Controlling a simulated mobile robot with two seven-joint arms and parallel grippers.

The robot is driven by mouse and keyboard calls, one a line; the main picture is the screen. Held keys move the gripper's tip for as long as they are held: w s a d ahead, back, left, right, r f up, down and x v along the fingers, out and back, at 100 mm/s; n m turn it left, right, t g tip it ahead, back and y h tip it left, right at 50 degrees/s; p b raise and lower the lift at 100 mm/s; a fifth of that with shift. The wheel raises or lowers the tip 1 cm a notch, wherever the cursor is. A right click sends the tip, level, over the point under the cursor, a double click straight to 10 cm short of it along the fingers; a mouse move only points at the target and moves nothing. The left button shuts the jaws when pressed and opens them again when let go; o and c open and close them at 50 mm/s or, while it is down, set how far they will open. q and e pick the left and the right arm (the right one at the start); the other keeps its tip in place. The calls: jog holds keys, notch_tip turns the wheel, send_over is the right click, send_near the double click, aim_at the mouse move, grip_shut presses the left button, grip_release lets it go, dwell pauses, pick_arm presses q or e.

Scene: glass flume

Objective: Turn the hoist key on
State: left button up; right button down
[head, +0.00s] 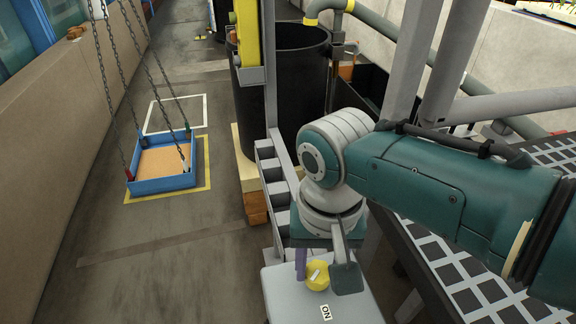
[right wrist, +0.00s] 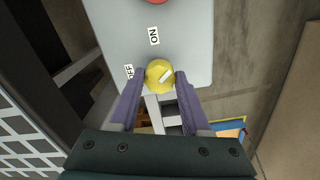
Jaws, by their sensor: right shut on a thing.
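My right gripper (head: 321,272) reaches down to the panel in the head view. My left gripper is not in view.
A red round part (right wrist: 157,1) shows at the panel's far edge in the wrist view. A blue tray (head: 160,184) hangs on chains over a yellow floor outline. A black tank (head: 300,80) stands behind the arm. Open floor lies left of the panel.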

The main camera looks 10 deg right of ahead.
aim_at(319, 271)
jog(key=n, duration=0.4)
jog(key=shift+n+p, duration=0.35)
jog(key=shift+n, duration=2.55)
jog(key=shift+c, duration=1.9)
grip_release()
notch_tip(319, 271, up, 9)
jog(key=p, duration=0.5)
jog(key=shift+r+p, duration=0.3)
jog(key=shift+r, duration=0.15)
